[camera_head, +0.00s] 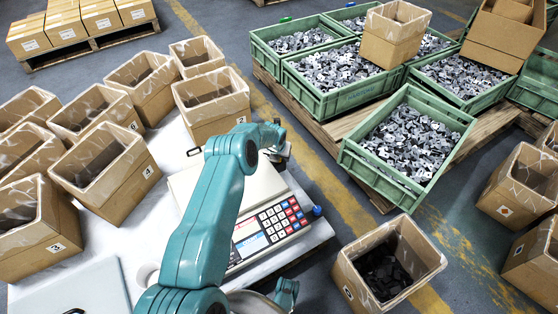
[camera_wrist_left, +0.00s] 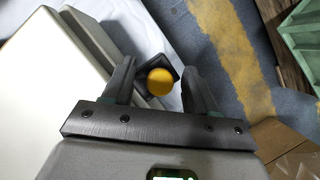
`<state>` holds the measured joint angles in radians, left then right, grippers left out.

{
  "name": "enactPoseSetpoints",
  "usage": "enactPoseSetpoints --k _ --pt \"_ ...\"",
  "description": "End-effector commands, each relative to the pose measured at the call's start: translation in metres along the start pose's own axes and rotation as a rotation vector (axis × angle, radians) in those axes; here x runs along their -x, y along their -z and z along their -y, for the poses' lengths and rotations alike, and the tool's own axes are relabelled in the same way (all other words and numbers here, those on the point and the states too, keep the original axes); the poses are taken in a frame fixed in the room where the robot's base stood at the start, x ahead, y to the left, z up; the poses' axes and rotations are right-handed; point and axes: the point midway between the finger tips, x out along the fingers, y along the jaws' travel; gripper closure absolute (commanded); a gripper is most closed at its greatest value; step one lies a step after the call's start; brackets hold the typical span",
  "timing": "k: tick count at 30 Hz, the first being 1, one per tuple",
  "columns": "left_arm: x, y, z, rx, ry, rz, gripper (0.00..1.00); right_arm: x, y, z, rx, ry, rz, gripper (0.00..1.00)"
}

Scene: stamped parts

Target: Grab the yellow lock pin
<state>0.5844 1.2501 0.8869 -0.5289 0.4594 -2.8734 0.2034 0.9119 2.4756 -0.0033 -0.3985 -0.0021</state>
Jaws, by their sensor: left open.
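The yellow lock pin (camera_wrist_left: 160,82) shows its round yellow head in the left wrist view, with a dark square piece (camera_wrist_left: 150,68) around or beneath it. My left gripper (camera_wrist_left: 157,72) is open, with one finger on each side of the yellow head. I cannot tell whether either finger touches it. In the head view my left arm reaches up to the scale's far side and its gripper (camera_head: 276,152) is mostly hidden by the wrist. I cannot make out the pin there. My right gripper is not in view.
A scale (camera_head: 265,222) with a keypad stands on the white table (camera_head: 110,240). Several cardboard boxes (camera_head: 112,165) crowd the table's left and back. Green crates (camera_head: 350,160) of metal parts sit on a pallet beyond. A box of dark parts (camera_head: 345,270) stands at the lower right.

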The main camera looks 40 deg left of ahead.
Motion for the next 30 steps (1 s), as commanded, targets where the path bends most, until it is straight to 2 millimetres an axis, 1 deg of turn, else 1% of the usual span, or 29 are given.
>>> enactPoseSetpoints --k 2,3,5,6,7,8,16,20,23,26,30 --pt "0.0 0.0 0.0 0.0 0.0 -0.001 0.42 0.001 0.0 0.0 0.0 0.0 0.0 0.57" --pt "0.0 0.0 0.0 0.0 0.0 -0.001 0.55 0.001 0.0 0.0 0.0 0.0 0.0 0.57" --pt "0.0 0.0 0.0 0.0 0.0 -0.001 0.75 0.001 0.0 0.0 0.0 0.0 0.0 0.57" --pt "0.0 0.0 0.0 0.0 0.0 -0.001 0.88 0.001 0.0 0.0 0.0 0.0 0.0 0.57" --pt "0.001 0.0 0.0 0.0 0.0 -0.001 0.98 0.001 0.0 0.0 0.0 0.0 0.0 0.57" --pt "0.001 0.0 0.0 0.0 0.0 -0.001 1.0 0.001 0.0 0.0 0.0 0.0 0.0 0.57" --pt "0.002 0.0 0.0 0.001 0.0 -0.001 1.0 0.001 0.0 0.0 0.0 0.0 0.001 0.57" --pt "0.009 -0.004 0.0 0.0 0.0 0.0 1.0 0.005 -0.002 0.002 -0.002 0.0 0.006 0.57" --pt "0.022 -0.009 0.0 0.0 0.0 0.001 1.0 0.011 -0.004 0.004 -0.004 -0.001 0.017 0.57" --pt "0.041 -0.017 0.0 0.001 0.0 0.002 1.0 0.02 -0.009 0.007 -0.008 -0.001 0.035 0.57" --pt "0.075 -0.032 0.0 0.001 0.0 0.002 1.0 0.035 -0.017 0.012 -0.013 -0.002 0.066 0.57"
